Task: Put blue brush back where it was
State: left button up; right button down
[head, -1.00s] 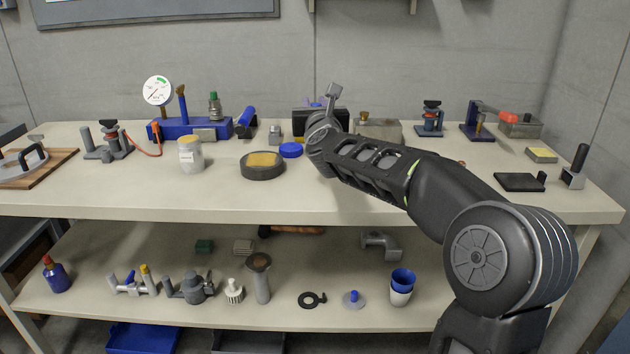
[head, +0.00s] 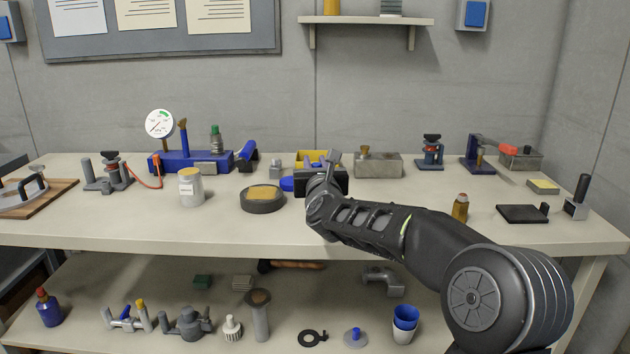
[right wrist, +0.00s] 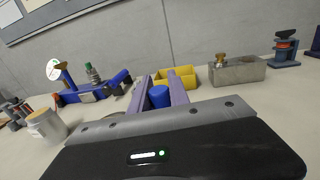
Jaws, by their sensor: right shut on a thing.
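My right gripper (head: 320,162) is over the middle of the bench, pointing away towards the back. In the right wrist view its two fingers (right wrist: 160,92) are shut on a blue, rounded thing (right wrist: 159,97). Only its near end shows between the fingers, so I cannot tell whether it is a brush. The palm hides what lies below. My left gripper is not in view.
A yellow bin (head: 303,157) stands just behind my right gripper, with a grey box (head: 378,166) to its right. A blue disc (head: 287,184), a dark round pad (head: 262,206) and a jar (head: 191,190) are to the left.

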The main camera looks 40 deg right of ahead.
jog(key=shift+f, duration=1.9)
jog(key=shift+f+b, duration=0.1)
jog(key=shift+b, duration=0.3)
jog(key=shift+f, duration=0.1)
jog(key=c, duration=1.2)
grip_release()
jog(key=shift+c, duration=0.2)
jog(key=shift+r, duration=0.2)
jog(key=shift+s+a, duration=0.1)
jog(key=v, duration=1.1)
jog(key=shift+s+a+b, duration=0.2)
jog(key=shift+s+b, duration=0.1)
jog(key=shift+b, duration=0.1)
